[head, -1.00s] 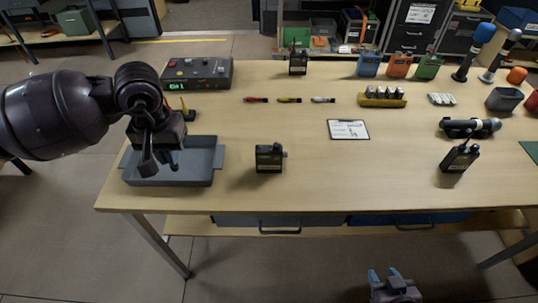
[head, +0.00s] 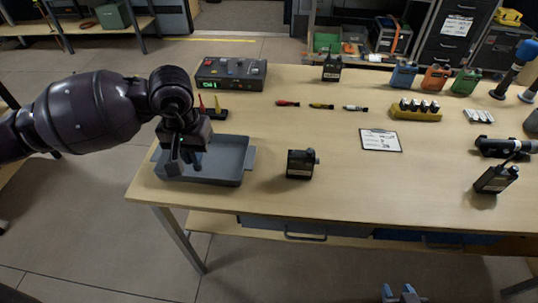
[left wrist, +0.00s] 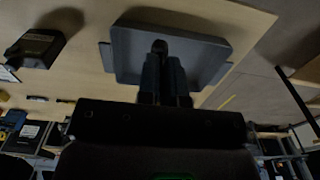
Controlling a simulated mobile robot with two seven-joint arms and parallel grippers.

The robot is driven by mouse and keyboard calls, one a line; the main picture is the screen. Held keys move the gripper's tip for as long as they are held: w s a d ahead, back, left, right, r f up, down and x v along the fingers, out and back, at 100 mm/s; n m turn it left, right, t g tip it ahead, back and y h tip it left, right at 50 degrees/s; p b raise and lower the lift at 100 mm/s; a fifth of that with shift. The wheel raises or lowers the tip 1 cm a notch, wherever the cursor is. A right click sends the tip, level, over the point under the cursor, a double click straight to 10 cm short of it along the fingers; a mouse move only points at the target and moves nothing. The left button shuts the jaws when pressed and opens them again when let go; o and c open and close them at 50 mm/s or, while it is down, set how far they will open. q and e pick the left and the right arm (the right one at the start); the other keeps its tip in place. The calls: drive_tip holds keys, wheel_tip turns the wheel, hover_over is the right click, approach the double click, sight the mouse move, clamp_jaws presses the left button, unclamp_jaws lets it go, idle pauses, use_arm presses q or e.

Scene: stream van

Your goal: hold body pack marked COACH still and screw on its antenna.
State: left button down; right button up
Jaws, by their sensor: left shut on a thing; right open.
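My left gripper (head: 188,160) hangs over the grey tray (head: 247,168) at the table's front left. It is shut on a small dark thing (left wrist: 159,46), whose rounded end shows between the fingertips in the left wrist view; it may be an antenna. A black body pack (head: 301,164) stands right of the tray, with no antenna visible on it. Another black pack (head: 332,70) stands at the back, and one with an antenna (head: 495,180) is at the right. No COACH marking is readable. My right gripper (head: 403,294) is open and empty at the bottom edge, below the table.
A control box (head: 231,73) stands behind the tray. Several small markers, a clipboard (head: 380,140) and a yellow battery holder (head: 416,111) lie farther back. Blue, orange (head: 435,77) and green packs stand at the back right. The table's front middle is clear.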

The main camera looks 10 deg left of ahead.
use_arm(q)
drive_tip(key=shift+w+r, duration=0.1)
drive_tip(key=shift+r, duration=0.05)
drive_tip(key=w+d+r, duration=0.2)
drive_tip(key=w+d, duration=0.3)
drive_tip(key=d, duration=0.5)
drive_tip(key=w+d+r+n, duration=0.1)
drive_tip(key=w+d, duration=0.4)
drive_tip(key=d, duration=0.6)
drive_tip(key=shift+w+d+r+n, duration=0.25)
drive_tip(key=shift+w+r+n, duration=0.05)
drive_tip(key=shift+w+r, duration=0.05)
